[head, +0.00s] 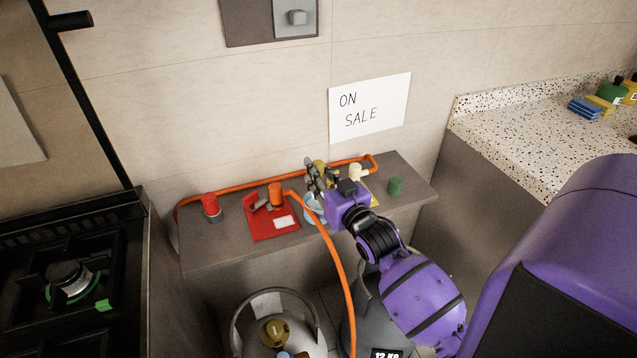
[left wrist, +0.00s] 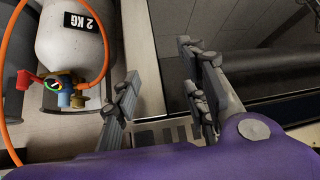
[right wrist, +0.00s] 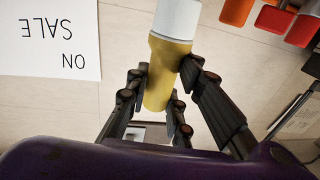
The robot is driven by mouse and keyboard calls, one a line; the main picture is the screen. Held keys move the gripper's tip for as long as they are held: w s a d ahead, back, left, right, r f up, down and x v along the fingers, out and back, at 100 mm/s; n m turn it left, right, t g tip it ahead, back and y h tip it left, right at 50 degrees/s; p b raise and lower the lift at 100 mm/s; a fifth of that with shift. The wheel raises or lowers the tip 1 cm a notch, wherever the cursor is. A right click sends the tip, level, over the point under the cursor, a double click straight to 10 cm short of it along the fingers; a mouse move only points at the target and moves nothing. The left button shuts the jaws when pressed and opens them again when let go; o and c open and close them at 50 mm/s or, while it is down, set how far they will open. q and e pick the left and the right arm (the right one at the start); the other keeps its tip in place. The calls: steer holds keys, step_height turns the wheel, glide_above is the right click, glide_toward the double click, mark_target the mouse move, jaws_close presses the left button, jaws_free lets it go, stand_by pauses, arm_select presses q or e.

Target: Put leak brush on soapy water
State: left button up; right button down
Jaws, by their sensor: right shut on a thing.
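My right gripper (head: 318,178) is over the shelf, near the wall. In the right wrist view the gripper (right wrist: 164,82) is shut on a yellow handle with a white end, which I take to be the leak brush (right wrist: 168,62). In the head view only a bit of yellow (head: 320,167) shows behind the fingers. A light blue container, likely the soapy water (head: 312,207), stands on the shelf just below the gripper and is partly hidden by it. My left gripper (left wrist: 160,82) shows in the left wrist view, open and empty.
The shelf (head: 205,253) holds a red mat (head: 270,232), a red-topped cylinder (head: 211,207), a cream piece (head: 356,172) and a green cylinder (head: 395,187). An orange hose (head: 335,253) crosses the front edge. Gas cylinders stand below; a stove (head: 120,245) is left.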

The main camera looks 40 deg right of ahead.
step_height(320, 180, down, 3)
steer(key=shift+r, duration=0.1)
steer(key=c, duration=1.5)
jaws_free()
steer(key=shift+f, duration=0.2)
steer(key=shift+c, duration=0.2)
